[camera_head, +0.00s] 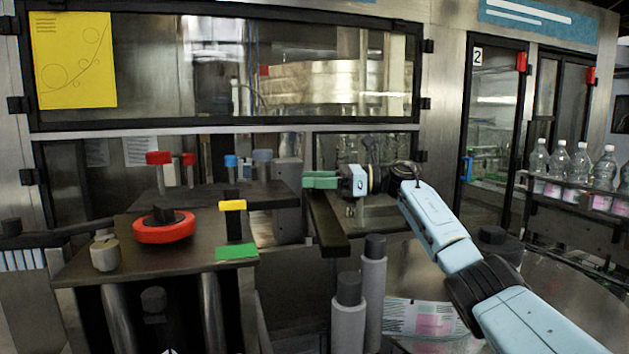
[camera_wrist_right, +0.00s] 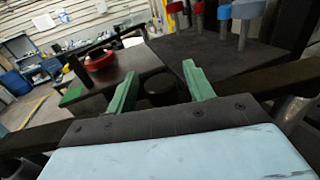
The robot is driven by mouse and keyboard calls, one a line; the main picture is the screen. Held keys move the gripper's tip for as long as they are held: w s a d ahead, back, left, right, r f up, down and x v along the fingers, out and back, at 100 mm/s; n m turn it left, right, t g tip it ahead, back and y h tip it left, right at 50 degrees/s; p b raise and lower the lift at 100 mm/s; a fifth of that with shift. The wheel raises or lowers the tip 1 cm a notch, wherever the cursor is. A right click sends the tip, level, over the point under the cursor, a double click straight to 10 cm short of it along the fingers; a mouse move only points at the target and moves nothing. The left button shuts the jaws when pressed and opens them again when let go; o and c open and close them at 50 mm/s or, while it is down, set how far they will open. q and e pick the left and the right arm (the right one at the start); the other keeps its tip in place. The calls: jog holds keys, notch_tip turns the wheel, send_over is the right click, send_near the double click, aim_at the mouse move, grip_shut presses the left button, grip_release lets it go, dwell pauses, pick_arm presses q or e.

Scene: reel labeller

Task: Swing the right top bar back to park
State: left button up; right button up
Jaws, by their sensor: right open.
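A long dark bar (camera_head: 328,226), which looks like the right top bar, runs from under my right gripper toward the front of the machine. A dark bar (camera_wrist_right: 272,80) also shows in the right wrist view, passing behind the gripper body. My right gripper (camera_head: 318,180) has green fingers pointing left, at or just above the far end of the bar. I cannot tell whether the gripper touches the bar. My left gripper is not in view.
A table (camera_head: 85,268) at left carries a red ring (camera_head: 164,228), a grey knob (camera_head: 105,254), a yellow-topped black block (camera_head: 232,206) and a green pad (camera_head: 236,251). A dark plate (camera_head: 207,197) holds red, blue and grey-capped posts. Grey rollers (camera_head: 372,285) stand in front; bottles (camera_head: 581,160) stand right.

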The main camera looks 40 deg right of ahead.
jog(key=b+v, duration=0.1)
jog(key=v, duration=1.2)
